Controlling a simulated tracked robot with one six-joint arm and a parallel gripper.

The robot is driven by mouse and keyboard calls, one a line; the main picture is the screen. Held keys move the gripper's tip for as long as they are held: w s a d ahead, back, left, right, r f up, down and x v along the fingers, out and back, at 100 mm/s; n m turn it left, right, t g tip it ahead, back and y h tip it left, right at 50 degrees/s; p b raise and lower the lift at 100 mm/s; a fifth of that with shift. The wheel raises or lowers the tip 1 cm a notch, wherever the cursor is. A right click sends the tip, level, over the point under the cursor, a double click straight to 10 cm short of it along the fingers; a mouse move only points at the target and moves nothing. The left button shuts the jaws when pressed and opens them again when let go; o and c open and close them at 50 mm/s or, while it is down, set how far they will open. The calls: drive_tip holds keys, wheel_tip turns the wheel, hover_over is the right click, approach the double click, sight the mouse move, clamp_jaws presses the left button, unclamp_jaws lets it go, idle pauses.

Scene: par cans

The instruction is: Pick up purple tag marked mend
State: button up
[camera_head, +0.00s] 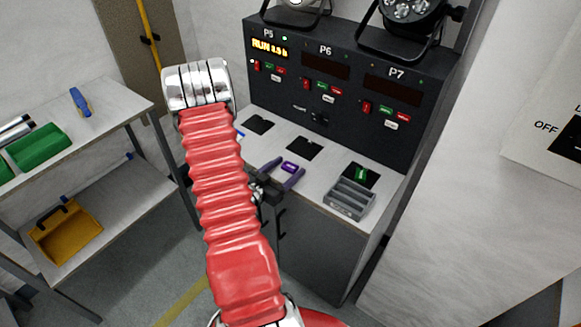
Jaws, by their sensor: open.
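The purple tag (290,167) lies on the pale bench top in front of the P6 panel. Its lettering is too small to read. My gripper (281,172) is open over the bench, with its two purple-tinted fingers reaching toward the tag from the lower left. The tag shows between or just beyond the fingertips; I cannot tell whether they touch it. My red sleeved arm covers the bench's left part.
A dark control panel (325,68) marked P5, P6 and P7 stands behind the bench. A grey slotted holder (350,197) and a green tag (361,172) are right of the gripper. Black squares (304,149) mark the bench. A shelf (105,101) with a green bin (37,146) stands left.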

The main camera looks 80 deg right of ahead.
drive_tip(key=c, duration=1.2)
drive_tip(key=shift+o, duration=0.2)
drive_tip(key=shift+r, duration=0.2)
wheel_tip(320, 180, up, 10)
drive_tip(key=shift+f, duration=0.15)
idle(0.6)
